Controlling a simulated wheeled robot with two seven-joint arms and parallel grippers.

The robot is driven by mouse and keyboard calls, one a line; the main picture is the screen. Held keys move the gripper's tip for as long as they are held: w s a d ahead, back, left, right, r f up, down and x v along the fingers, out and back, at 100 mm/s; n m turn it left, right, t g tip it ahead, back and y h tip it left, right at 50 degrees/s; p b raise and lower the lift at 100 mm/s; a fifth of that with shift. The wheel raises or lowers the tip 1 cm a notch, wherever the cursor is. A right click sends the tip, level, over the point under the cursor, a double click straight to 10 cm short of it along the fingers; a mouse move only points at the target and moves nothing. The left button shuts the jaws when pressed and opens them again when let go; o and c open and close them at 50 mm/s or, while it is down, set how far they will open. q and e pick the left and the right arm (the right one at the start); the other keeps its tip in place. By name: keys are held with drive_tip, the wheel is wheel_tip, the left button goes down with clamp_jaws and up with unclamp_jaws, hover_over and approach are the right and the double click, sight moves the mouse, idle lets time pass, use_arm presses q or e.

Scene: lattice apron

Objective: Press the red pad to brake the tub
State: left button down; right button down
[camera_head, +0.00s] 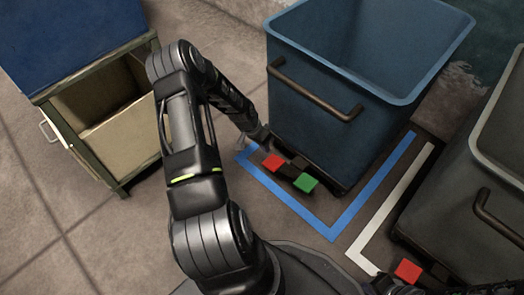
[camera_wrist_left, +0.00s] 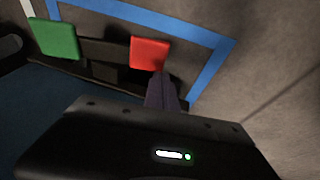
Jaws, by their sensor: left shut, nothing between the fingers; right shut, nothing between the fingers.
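The blue tub (camera_head: 330,110) stands on a dark wheeled base inside a blue tape outline. A red pad (camera_head: 273,162) and a green pad (camera_head: 305,183) sit side by side at its base. My left gripper (camera_head: 262,138) is shut and empty, beside the tub's lower corner, just behind the red pad. In the left wrist view, its fingertips (camera_wrist_left: 161,78) overlap the near edge of the red pad (camera_wrist_left: 150,54); I cannot tell if they touch. The green pad (camera_wrist_left: 56,39) is further left there. My right gripper (camera_head: 390,284) is shut at the bottom edge, partly cut off.
A grey tub (camera_head: 470,200) with another red pad (camera_head: 408,270) stands at the right, by white tape (camera_head: 388,215). A blue-topped cabinet (camera_head: 105,115) with an open front is at the left. The floor at lower left is clear.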

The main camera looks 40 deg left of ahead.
use_arm(q)
drive_tip(key=s+a+r+p, duration=0.2)
drive_tip(key=a+r, duration=0.1)
drive_tip(key=r, duration=0.4)
drive_tip(key=shift+s+a+r+p, duration=0.25)
drive_tip(key=shift+s+r+p, duration=0.05)
drive_tip(key=shift+p, duration=0.1)
